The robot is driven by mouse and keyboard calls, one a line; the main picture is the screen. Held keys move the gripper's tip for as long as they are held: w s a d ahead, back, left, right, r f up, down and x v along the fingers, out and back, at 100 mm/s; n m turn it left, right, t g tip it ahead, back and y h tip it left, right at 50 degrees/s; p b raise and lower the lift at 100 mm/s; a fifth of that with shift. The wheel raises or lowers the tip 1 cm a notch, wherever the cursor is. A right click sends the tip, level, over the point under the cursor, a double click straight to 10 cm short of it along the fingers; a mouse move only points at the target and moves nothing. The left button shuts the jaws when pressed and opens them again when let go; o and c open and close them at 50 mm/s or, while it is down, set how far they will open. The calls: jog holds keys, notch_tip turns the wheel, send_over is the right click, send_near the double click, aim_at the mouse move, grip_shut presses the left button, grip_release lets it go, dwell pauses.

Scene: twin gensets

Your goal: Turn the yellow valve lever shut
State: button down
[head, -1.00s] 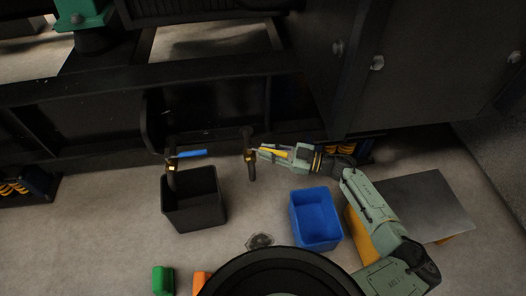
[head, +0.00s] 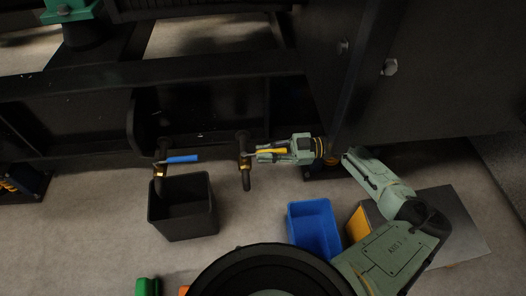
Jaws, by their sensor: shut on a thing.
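The yellow valve lever (head: 268,152) points to the right from its brass valve (head: 245,161), which sits on a dark pipe low on the genset frame. My gripper (head: 268,155) reaches in from the right and is shut on the yellow lever, its fingers lying along the lever. The lever's outer end is partly hidden between the fingers.
A second valve with a blue lever (head: 182,159) is to the left, above an open black bin (head: 184,233). A blue bin (head: 314,229) stands below my arm. A green object (head: 147,287) lies at the bottom left. Bare floor lies between the bins.

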jog(key=shift+w, duration=0.15)
jog(key=c, duration=1.6)
grip_release()
jog(key=shift+o, duration=0.2)
jog(key=w+d, duration=0.2)
jog(key=d, duration=0.9)
jog(key=shift+d, duration=0.35)
